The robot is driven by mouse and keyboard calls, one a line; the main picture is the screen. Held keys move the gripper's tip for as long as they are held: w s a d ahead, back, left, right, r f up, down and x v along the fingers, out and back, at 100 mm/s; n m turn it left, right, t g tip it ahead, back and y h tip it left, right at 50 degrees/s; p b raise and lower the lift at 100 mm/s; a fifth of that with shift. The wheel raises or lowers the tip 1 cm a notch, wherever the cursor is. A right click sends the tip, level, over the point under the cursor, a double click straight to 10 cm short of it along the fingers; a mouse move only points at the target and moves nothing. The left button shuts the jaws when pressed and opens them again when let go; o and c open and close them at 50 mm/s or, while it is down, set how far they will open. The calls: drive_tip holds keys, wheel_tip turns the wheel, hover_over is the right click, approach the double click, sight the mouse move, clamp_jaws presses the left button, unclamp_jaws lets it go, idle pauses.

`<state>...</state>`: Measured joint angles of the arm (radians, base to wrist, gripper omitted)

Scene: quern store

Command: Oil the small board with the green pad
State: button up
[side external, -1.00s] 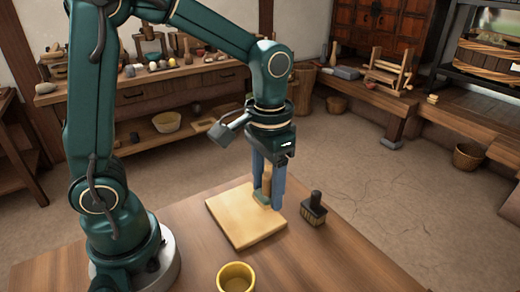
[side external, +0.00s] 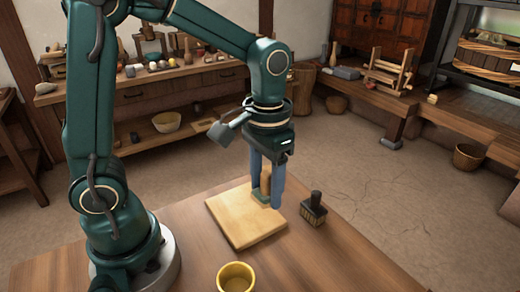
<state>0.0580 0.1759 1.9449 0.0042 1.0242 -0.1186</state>
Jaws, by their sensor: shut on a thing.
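The small board (side external: 241,224) is pale wood and lies flat on the table. My gripper (side external: 266,199) points down over the board's back right part. It is shut on the green pad (side external: 260,197), whose wooden handle (side external: 265,180) shows between the blue fingers. The pad is low at the board's surface and looks to be touching it, though the fingers partly hide it. I cannot make out oil on the board.
A yellow bowl (side external: 236,277) sits at the front edge of the picture. The table's right part is clear.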

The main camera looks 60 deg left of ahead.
sight(267, 229)
drive_tip(key=s+a+n, duration=0.3)
drive_tip(key=a+n, duration=0.5)
drive_tip(key=a, duration=0.5)
drive_tip(key=shift+w+d+f, duration=0.1)
drive_tip(key=shift+f, duration=1.4)
drive_tip(key=shift+w+f, duration=0.1)
drive_tip(key=shift+f, duration=1.4)
wheel_tip(267, 229, down, 2)
drive_tip(key=shift+f, duration=0.1)
drive_tip(key=shift+d+r, duration=0.25)
drive_tip(key=shift+d, duration=0.65)
drive_tip(key=shift+c, duration=0.7)
drive_tip(key=shift+d+f, duration=0.15)
drive_tip(key=shift+d, duration=5.5)
drive_tip(key=shift+w, duration=0.75)
drive_tip(key=shift+a, duration=6.55)
drive_tip(key=shift+w, duration=0.65)
drive_tip(key=shift+d, duration=6.4)
drive_tip(key=shift+d+r, duration=0.15)
drive_tip(key=shift+r, duration=3.95)
